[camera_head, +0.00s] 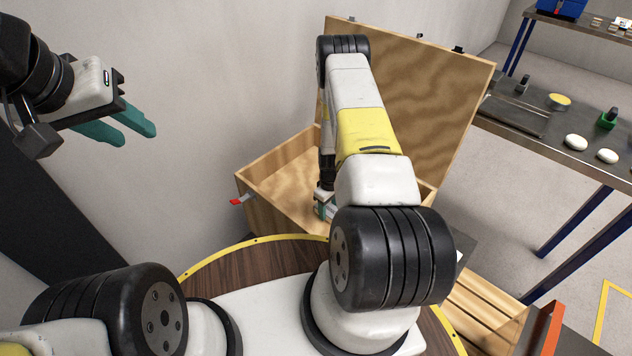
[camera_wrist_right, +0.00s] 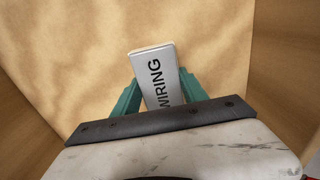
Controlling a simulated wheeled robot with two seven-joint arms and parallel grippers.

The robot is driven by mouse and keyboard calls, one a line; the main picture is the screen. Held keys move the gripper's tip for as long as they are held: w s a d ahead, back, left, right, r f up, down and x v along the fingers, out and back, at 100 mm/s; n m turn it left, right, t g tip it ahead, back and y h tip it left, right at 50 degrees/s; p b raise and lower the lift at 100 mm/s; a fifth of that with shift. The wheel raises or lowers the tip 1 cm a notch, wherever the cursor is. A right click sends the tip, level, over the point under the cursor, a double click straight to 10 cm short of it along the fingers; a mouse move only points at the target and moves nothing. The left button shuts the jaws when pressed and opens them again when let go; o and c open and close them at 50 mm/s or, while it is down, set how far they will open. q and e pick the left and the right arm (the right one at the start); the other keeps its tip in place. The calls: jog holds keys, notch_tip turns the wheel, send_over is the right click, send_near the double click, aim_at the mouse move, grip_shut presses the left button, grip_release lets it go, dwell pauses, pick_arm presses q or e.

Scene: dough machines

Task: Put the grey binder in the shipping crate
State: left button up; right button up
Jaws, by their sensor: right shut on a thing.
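The grey binder (camera_wrist_right: 155,75), with WIRING in black letters on its spine, sits between the teal fingers of my right gripper (camera_wrist_right: 155,92), which is shut on it. In the right wrist view, the binder is over the pale wooden bottom of the shipping crate (camera_head: 268,172). I cannot tell whether it touches the bottom. In the head view, my right gripper (camera_head: 325,206) is down inside the open crate, and my right arm hides much of the crate and the binder. My left gripper (camera_head: 125,128) is in the air at the upper left, open and empty.
The crate's lid (camera_head: 420,95) stands raised at its back. A workbench (camera_head: 545,140) with pale dough rounds (camera_head: 577,142) and a green item (camera_head: 607,118) is at the right. A slatted wooden box (camera_head: 490,310) is at the lower right.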

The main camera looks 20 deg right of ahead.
jog(key=shift+f, duration=0.15)
jog(key=o, duration=1.5)
jog(key=shift+o, duration=0.2)
notch_tip(320, 180, up, 13)
notch_tip(320, 180, up, 14)
jog(key=m+t, duration=0.1)
send_over(328, 208)
jog(key=w+a, duration=0.2)
jog(key=s+a+r+m+t+y, duration=0.1)
jog(key=s+a+r, duration=0.15)
jog(key=r, duration=0.65)
jog(key=s+a+r+m+t, duration=0.1)
jog(key=s+a+r, duration=0.15)
jog(key=r, duration=0.55)
jog(key=s+a+r+m+t, duration=0.1)
jog(key=s+a+r, duration=0.1)
jog(key=s+r, duration=0.5)
jog(key=s+a+r+m+t+y, duration=0.1)
jog(key=s+a+r+t, duration=0.1)
jog(key=s+r, duration=0.6)
jog(key=s, duration=0.4)
jog(key=shift+s+a, duration=0.2)
jog(key=shift+s, duration=0.1)
